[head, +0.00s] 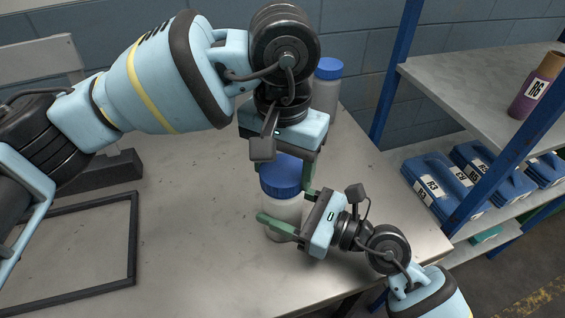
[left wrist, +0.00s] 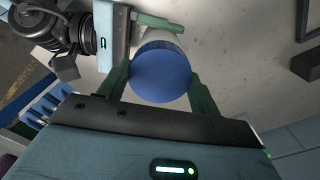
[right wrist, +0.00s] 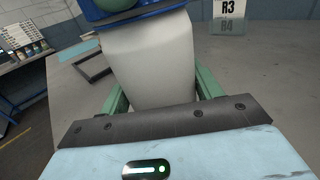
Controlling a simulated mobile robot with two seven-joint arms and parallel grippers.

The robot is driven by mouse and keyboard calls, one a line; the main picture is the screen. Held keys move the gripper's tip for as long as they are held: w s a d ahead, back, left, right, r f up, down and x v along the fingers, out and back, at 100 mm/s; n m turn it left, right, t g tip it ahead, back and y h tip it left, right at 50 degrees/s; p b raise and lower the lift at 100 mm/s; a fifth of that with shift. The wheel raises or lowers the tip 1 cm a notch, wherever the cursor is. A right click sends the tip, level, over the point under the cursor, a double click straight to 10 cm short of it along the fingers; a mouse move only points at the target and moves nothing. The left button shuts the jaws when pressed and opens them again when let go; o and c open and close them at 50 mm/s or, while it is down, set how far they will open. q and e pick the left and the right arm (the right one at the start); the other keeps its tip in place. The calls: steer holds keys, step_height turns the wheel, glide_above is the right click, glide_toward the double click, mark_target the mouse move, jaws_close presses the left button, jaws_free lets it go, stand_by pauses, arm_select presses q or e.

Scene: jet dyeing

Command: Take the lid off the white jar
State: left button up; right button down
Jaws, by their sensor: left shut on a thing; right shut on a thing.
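The white jar (head: 284,212) stands upright on the grey table, its blue lid (head: 281,177) at its top. I cannot tell whether a gap separates lid and jar. My left gripper (head: 284,180) comes from above, its green fingers shut on either side of the lid; the left wrist view shows the lid (left wrist: 160,76) between them. My right gripper (head: 285,208) comes from the right and is shut around the jar's body. The right wrist view shows the white body (right wrist: 150,65) between its fingers, with the lid (right wrist: 118,6) cut off at the top edge.
Another white jar with a blue lid (head: 328,70) stands behind, close to my left wrist. A black rectangular frame (head: 134,240) lies on the table (head: 190,215) at left.

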arm_select(q)
steer(key=n, duration=0.6)
steer(key=shift+n, duration=0.4)
steer(key=n, duration=0.6)
steer(key=shift+r, duration=0.1)
steer(key=n, duration=2.1)
steer(key=shift+n, duration=0.3)
steer(key=n, duration=0.4)
steer(key=shift+n, duration=0.3)
steer(key=n, duration=0.4)
